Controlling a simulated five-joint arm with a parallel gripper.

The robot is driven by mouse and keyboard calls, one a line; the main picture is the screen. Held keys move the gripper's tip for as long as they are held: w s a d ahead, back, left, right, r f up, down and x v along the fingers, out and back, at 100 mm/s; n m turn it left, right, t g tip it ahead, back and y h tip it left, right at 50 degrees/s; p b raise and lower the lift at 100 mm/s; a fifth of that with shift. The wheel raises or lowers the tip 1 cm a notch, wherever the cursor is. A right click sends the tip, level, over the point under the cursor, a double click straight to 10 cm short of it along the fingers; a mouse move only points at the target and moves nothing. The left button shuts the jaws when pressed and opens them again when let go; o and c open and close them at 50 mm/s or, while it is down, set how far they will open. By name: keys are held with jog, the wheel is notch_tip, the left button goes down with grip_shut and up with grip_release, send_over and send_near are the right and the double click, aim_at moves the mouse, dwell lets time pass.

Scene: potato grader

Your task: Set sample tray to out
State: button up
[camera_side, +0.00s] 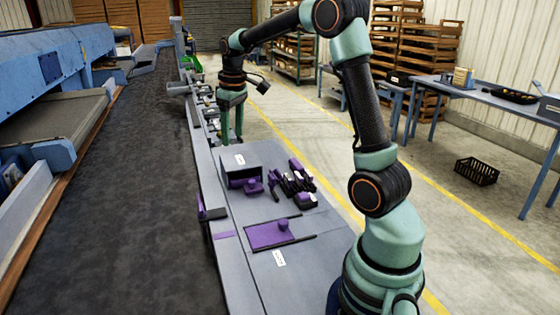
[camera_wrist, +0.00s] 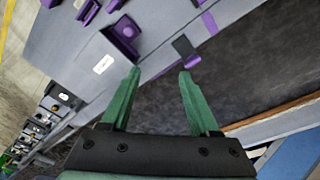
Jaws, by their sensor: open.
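Which part is the sample tray I cannot tell for sure, because the labels are too small to read. A grey box (camera_side: 252,156) with a white label on top stands on the grey bench. A purple drawer-like part (camera_side: 250,186) with a knob is at its near side; it also shows in the wrist view (camera_wrist: 125,32). Nearer the front, a flat purple plate (camera_side: 264,237) with a round knob lies in the bench top between dark edges. My gripper (camera_side: 232,138) is open and empty, pointing down beyond the grey box, apart from both purple parts. Its fingers show in the wrist view (camera_wrist: 160,73).
Several purple and black levers (camera_side: 296,180) stand right of the grey box. A dark bracket (camera_side: 211,213) sits at the bench's left edge, beside the dark conveyor belt (camera_side: 130,190). Small fittings line the bench's far end. A black crate (camera_side: 476,171) is on the floor.

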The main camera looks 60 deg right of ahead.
jog(key=g, duration=0.1)
send_over(251, 181)
notch_tip(251, 181, down, 8)
jog(key=r, duration=0.1)
jog(key=shift+y, duration=0.3)
notch_tip(251, 181, down, 12)
jog(key=shift+s+f, duration=0.1)
jog(key=shift+f, duration=0.1)
grip_shut()
dwell(0.9)
